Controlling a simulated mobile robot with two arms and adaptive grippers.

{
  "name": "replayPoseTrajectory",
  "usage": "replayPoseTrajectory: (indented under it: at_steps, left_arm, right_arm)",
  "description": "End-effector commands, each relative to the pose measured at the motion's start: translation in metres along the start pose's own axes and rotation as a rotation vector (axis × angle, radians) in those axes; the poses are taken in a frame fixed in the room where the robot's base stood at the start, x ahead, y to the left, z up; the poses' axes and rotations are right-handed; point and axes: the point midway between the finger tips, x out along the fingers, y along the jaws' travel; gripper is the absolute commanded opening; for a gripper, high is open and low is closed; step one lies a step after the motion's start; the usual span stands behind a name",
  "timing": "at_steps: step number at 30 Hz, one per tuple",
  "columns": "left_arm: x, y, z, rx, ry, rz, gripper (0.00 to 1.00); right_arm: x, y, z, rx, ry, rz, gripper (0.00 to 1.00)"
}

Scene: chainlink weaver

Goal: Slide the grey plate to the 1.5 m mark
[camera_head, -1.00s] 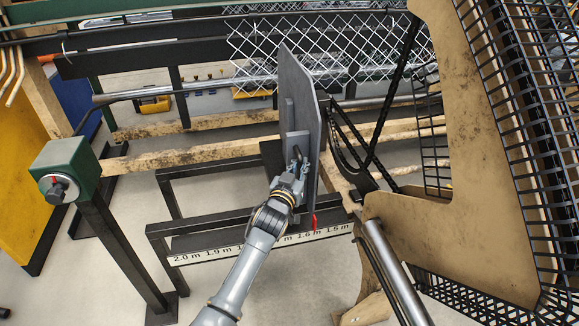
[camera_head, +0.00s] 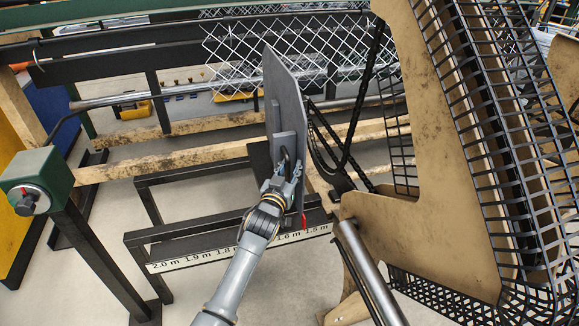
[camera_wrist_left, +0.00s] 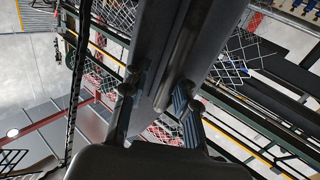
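The tall grey plate (camera_head: 290,110) stands upright across the rails in the middle of the head view. A dark handle (camera_head: 286,158) is on its left face. A red pointer (camera_head: 304,221) at its lower edge hangs above the white scale strip (camera_head: 205,256), between the 1.6 m and 1.5 m labels. My left gripper (camera_head: 285,172) is at the handle. In the left wrist view its two fingers (camera_wrist_left: 158,103) lie on either side of a dark grey bar (camera_wrist_left: 160,50) and appear closed on it. My right gripper is not in view.
A green box with a knob (camera_head: 38,180) stands on a post at the left. A beige panel with black mesh (camera_head: 440,130) stands close to the plate's right. Chain-link wire mesh (camera_head: 235,45) hangs behind. A metal tube (camera_head: 365,265) lies at the lower right.

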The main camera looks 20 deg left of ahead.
Motion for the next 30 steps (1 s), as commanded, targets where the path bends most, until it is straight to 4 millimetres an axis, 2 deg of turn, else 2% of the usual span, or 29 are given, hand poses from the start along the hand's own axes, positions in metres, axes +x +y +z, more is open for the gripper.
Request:
replayPoseTrajectory:
  at_steps: [11,16,20,30]
  left_arm:
    - [0.001,0.000,-0.004,0.002,0.007,0.001,0.23]
    - [-0.008,-0.001,-0.004,0.002,0.008,0.000,0.23]
    - [-0.028,-0.001,-0.002,0.002,0.005,0.000,0.23]
    - [-0.098,0.000,-0.001,0.001,0.002,0.000,0.23]
  right_arm:
    - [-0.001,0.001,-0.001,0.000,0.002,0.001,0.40]
    - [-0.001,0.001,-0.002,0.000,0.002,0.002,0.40]
    - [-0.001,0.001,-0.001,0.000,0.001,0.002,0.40]
    - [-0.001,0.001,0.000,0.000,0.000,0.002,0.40]
